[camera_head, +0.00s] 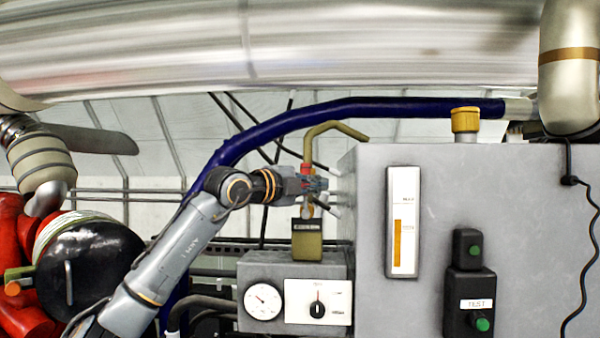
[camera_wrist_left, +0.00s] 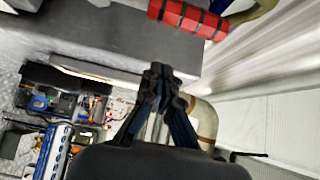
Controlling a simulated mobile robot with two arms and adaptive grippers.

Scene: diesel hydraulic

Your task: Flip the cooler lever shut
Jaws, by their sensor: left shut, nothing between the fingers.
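An olive bent rod (camera_head: 335,128) rises above a small grey box. A red piece (camera_head: 306,169) sits at its lower end, and I take this to be the cooler lever. The ribbed red grip (camera_wrist_left: 188,15) and part of the rod (camera_wrist_left: 248,12) show at the top of the left wrist view. My left gripper (camera_head: 322,185) is at the red piece's height and overlaps the line below it. Its fingers (camera_wrist_left: 160,75) are shut with nothing between them. In the left wrist view they are apart from the red grip. My right gripper is not in view.
A big grey cabinet (camera_head: 470,190) stands right of the gripper. An olive block (camera_head: 307,245) and the gauge box (camera_head: 262,270) are below. A dark blue hose (camera_head: 400,107) arches behind and above. A large silver pipe (camera_head: 250,50) spans the top.

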